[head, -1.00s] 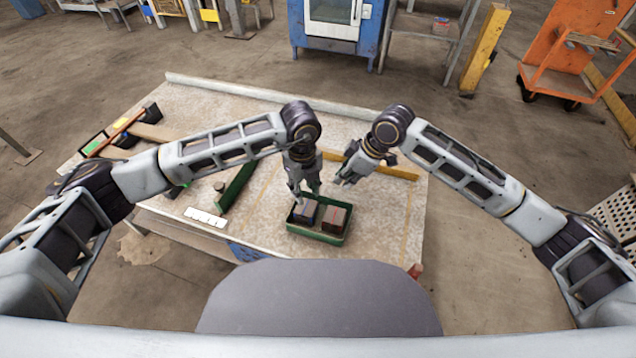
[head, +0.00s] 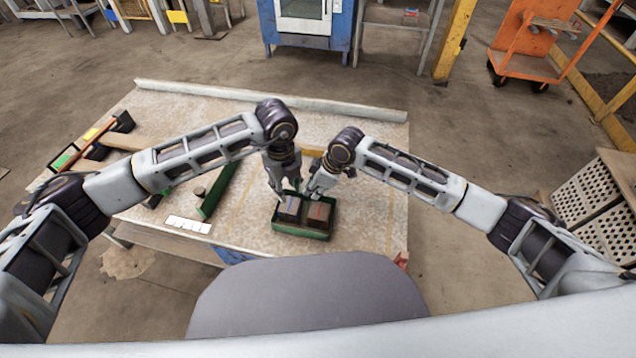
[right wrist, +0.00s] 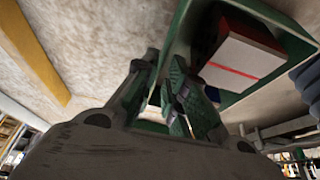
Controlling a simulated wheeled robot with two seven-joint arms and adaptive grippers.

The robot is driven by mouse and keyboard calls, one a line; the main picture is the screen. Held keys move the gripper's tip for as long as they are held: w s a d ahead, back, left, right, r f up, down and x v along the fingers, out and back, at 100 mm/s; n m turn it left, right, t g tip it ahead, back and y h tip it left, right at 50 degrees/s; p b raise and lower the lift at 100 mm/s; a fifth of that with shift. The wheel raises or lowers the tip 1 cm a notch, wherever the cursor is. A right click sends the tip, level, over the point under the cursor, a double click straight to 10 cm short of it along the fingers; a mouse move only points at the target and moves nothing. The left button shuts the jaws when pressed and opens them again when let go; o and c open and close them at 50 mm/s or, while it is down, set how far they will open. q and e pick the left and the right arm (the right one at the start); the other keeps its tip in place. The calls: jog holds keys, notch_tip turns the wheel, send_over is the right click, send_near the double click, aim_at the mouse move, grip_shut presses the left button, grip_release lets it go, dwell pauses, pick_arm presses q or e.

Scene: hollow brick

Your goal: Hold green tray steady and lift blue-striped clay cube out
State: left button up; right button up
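The green tray (head: 301,235) sits near the table's front edge. The blue-striped clay cube (head: 290,208) stands in its left half, with a red-striped cube (head: 319,214) beside it. My left gripper (head: 283,192) points down just behind and above the blue-striped cube, its fingers apart and empty. My right gripper (head: 311,193) is low at the tray's back rim. In the right wrist view its fingers (right wrist: 163,80) are apart, on either side of the tray wall (right wrist: 181,40); contact is unclear. The red-striped cube (right wrist: 243,57) shows there inside the tray.
A long green bar (head: 218,190) and a white strip of cards (head: 188,224) lie left of the tray. Tools with an orange-red handle (head: 85,150) lie at the table's far left. The tabletop (head: 365,225) right of the tray is clear.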

aim_at(305, 214)
jog(key=shift+x, duration=1.85)
grip_shut()
